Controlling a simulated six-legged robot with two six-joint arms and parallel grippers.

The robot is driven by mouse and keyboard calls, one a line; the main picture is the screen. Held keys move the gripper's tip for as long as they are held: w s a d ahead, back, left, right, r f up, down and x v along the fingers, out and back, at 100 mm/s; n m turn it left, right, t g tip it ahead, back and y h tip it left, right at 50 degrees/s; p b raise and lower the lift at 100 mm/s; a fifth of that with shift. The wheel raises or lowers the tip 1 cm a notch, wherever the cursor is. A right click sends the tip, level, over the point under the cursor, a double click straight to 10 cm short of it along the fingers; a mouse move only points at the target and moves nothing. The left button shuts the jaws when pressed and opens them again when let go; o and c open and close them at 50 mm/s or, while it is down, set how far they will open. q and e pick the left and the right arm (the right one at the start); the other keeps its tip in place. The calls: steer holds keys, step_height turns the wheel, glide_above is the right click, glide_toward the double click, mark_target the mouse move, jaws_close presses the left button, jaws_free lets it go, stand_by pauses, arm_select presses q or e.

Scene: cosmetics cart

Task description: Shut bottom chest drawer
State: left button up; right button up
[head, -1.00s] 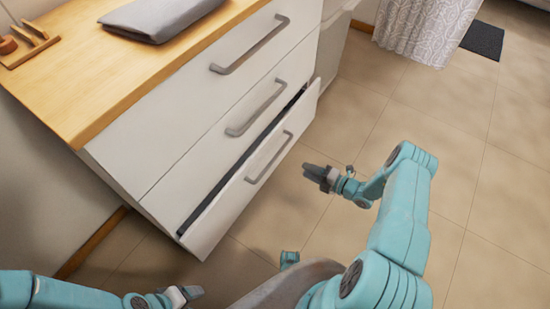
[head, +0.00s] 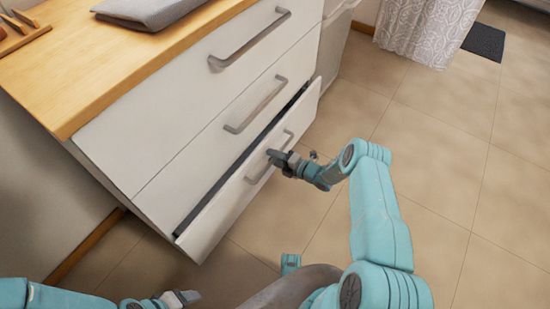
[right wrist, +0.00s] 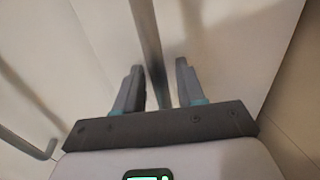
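The white chest has three drawers. The bottom drawer (head: 222,212) stands slightly open, with a dark gap along its top edge. Its grey bar handle (head: 262,165) is partly hidden by my right gripper (head: 273,156). In the right wrist view, the right gripper (right wrist: 158,85) is open, with its two fingers on either side of a grey bar handle (right wrist: 148,45). Whether the fingers touch the bar, I cannot tell. My left gripper (head: 182,298) is low at the left, away from the drawer; its finger gap is too small to judge.
The middle drawer (head: 205,142) and top drawer (head: 215,85) are shut. A folded grey cloth (head: 150,10) lies on the wooden top (head: 95,75). The tiled floor (head: 430,130) is clear to the right, with a patterned curtain (head: 425,30) and dark mat (head: 484,42) behind.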

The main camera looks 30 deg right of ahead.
jaws_close()
steer(key=b+x, duration=0.1)
steer(key=x, duration=0.1)
steer(key=r+b+x, duration=0.1)
steer(key=b+x, duration=0.1)
steer(key=shift+w, duration=0.1)
jaws_free()
steer(key=shift+w, duration=0.1)
steer(key=shift+f, duration=0.1)
